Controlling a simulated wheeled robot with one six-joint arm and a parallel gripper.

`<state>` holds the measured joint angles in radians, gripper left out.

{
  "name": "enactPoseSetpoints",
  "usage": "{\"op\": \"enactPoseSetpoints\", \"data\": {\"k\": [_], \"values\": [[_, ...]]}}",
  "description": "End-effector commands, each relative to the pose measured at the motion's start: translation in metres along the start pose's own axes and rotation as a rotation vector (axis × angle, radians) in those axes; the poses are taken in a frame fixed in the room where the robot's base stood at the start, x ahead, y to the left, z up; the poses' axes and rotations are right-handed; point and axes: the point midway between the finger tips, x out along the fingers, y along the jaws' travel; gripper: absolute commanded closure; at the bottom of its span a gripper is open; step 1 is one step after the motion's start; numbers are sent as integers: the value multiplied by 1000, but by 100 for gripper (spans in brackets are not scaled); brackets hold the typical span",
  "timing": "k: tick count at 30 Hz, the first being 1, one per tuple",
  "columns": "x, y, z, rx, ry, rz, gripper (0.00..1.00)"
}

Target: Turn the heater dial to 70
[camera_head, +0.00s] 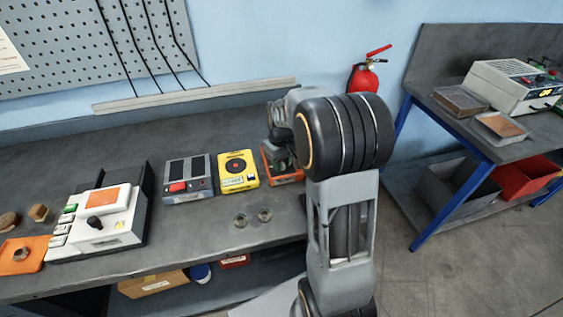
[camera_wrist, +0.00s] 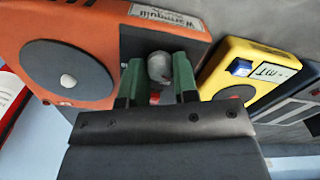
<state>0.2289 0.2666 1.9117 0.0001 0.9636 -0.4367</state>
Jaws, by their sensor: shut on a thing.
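The heater is an orange box (camera_head: 270,160) right of the yellow unit on the bench, partly hidden by my arm in the head view. In the wrist view the orange heater (camera_wrist: 110,45) fills the upper left, with a dark round plate (camera_wrist: 66,68) and a label reading "Warmquill" (camera_wrist: 166,14). A grey rounded dial (camera_wrist: 159,66) sits on its dark front panel. My gripper (camera_wrist: 158,78) has its green fingers on either side of the dial, shut on it. In the head view my gripper (camera_head: 280,155) is over the heater. The dial's scale and setting cannot be read.
A yellow unit (camera_head: 238,170) stands close left of the heater; it also shows in the wrist view (camera_wrist: 240,66). Left of it are a grey unit (camera_head: 188,177) and a white device with a black knob (camera_head: 105,220).

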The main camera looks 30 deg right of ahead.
Motion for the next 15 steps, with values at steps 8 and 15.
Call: {"op": "enactPoseSetpoints", "data": {"k": [8,15], "values": [[-1,0,-1,-2,4,2,96],[-1,0,0,-1,2,1,52]]}}
